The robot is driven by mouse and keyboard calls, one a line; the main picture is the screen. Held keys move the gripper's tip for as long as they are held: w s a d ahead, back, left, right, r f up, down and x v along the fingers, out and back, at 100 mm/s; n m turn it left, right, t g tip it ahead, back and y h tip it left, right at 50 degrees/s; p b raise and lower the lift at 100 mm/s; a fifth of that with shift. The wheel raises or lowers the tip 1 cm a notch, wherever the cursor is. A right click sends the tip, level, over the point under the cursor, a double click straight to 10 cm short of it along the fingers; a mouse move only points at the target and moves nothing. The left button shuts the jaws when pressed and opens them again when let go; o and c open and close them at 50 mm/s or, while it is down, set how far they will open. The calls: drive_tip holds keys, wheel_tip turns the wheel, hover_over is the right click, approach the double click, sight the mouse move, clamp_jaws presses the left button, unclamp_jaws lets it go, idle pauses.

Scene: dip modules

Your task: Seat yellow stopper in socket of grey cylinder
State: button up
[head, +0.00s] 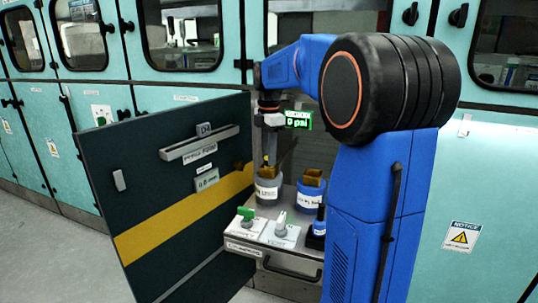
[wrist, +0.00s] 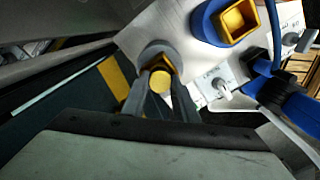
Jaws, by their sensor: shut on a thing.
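The grey cylinder (head: 268,192) stands on a pale shelf, with a brownish-yellow square socket (head: 266,173) on top. In the wrist view the cylinder (wrist: 155,48) lies just beyond the fingertips, its socket partly hidden. My gripper (head: 267,157) points down right over this socket. In the wrist view my gripper (wrist: 160,80) is shut on the round yellow stopper (wrist: 160,84). The stopper overlaps the socket there; I cannot tell whether it is above it or partly inside.
A blue cylinder (head: 311,196) with a similar square socket (head: 312,178) stands just right of the grey one. In front are a green-handled switch (head: 246,213), a white-handled switch (head: 281,220) and a blue-and-black item (head: 318,225). A dark panel (head: 165,200) stands close at the left.

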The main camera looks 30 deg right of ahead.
drive_tip(key=o, duration=1)
drive_tip(key=shift+f, duration=0.1)
drive_tip(key=shift+o, duration=0.2)
wheel_tip(320, 180, up, 12)
drive_tip(key=s+a+f+m+t, duration=0.1)
drive_tip(key=s+a+f+m, duration=0.35)
drive_tip(key=s, duration=0.35)
drive_tip(key=s+a+f+m+t, duration=0.1)
drive_tip(key=s+a+f+m, duration=0.25)
drive_tip(key=s+a, duration=0.35)
drive_tip(key=s+a+f+m+t, duration=0.2)
drive_tip(key=s+a+f+m, duration=0.2)
drive_tip(key=s+f+m, duration=0.4)
drive_tip(key=s+f, duration=0.7)
drive_tip(key=shift+a+f+m+t, duration=0.15)
drive_tip(key=shift+f+m+t, duration=0.15)
drive_tip(key=shift+t, duration=0.1)
